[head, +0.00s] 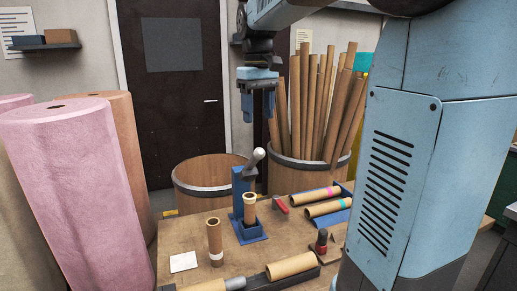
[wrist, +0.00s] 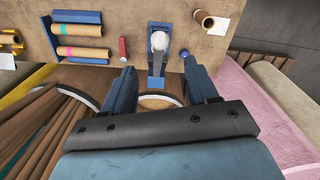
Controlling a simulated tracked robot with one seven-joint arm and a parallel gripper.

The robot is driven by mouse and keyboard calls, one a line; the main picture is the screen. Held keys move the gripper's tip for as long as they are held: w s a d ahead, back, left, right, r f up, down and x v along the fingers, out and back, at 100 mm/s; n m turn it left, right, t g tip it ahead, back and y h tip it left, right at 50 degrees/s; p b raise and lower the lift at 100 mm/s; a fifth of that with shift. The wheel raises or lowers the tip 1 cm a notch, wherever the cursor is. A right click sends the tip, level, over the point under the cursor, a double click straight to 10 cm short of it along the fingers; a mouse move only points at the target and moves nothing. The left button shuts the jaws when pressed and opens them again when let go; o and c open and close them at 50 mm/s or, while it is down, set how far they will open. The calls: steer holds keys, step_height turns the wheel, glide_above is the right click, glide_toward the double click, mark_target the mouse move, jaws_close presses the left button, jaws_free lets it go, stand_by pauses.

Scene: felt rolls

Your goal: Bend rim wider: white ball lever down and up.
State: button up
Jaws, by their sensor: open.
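The blue press (head: 238,190) stands on the wooden table. Its lever ends in a white ball (head: 258,153), raised above the press; the ball also shows in the wrist view (wrist: 159,41). A cardboard tube (head: 250,210) stands upright in the press; its rim faces up. My gripper (head: 258,115) is open and empty, pointing down above the lever. In the wrist view my gripper (wrist: 158,67) has its fingers apart, with the ball seen beyond the gap between them. The ball is not touched.
A tube with a white band (head: 214,243) stands left of the press, near a white card (head: 184,262). A red-handled tool (head: 280,204) lies to the right. Tubes with pink and teal bands (head: 328,208) lie on a blue rack. Barrels stand behind the table; pink felt rolls (head: 75,190) stand left.

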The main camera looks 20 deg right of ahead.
step_height(320, 180, down, 10)
steer(key=shift+d+f, duration=0.1)
steer(key=shift+f, duration=0.15)
steer(key=shift+c, duration=0.3)
jaws_close()
stand_by(0.4)
